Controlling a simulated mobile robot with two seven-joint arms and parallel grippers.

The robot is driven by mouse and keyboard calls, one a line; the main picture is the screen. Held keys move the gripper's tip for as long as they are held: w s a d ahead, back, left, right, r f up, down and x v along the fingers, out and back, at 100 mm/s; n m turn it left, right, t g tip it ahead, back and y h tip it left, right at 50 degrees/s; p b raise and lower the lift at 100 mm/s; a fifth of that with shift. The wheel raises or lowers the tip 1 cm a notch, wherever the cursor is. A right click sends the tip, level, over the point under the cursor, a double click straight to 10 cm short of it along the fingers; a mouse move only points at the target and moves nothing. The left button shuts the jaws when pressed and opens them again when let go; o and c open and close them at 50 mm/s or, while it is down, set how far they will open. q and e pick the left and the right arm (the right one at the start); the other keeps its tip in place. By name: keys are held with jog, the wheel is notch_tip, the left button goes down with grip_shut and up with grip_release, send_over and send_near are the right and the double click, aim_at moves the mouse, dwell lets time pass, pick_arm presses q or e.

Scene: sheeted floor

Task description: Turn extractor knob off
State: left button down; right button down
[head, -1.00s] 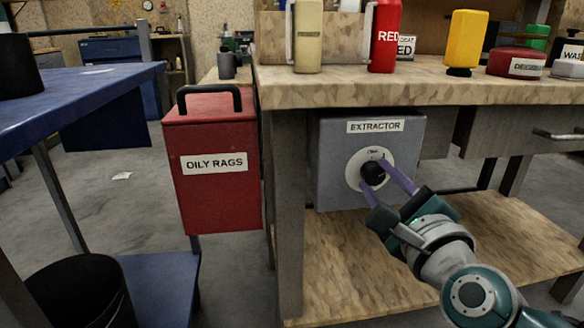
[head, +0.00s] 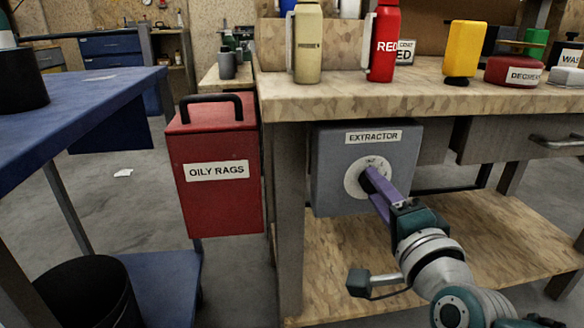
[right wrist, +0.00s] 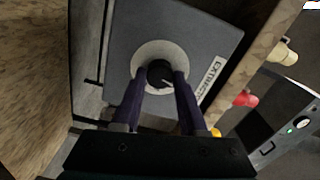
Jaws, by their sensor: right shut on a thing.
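The extractor box (head: 335,165) is a grey box with an EXTRACTOR label, mounted under the workbench top. Its round white dial plate (head: 355,180) faces me. My right gripper (head: 371,178) reaches in from the lower right, its purple fingers at the dial, covering most of the knob in the head view. In the right wrist view, the black knob (right wrist: 160,74) sits between the fingertips of the right gripper (right wrist: 158,82), which is shut on it. A light mark shows on the knob's face. My left gripper is not in view.
A red OILY RAGS bin (head: 215,205) stands left of the extractor. The wooden workbench top (head: 420,93) with bottles runs above my right arm, and a wooden lower shelf (head: 480,235) lies below. A blue table (head: 60,105) is at left.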

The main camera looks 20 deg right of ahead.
jog(key=shift+n, duration=1.2)
jog(key=shift+c, duration=2.2)
grip_release()
jog(key=shift+p, duration=0.3)
jog(key=p+v, duration=0.2)
jog(key=v, duration=0.8)
jog(key=shift+p, duration=0.4)
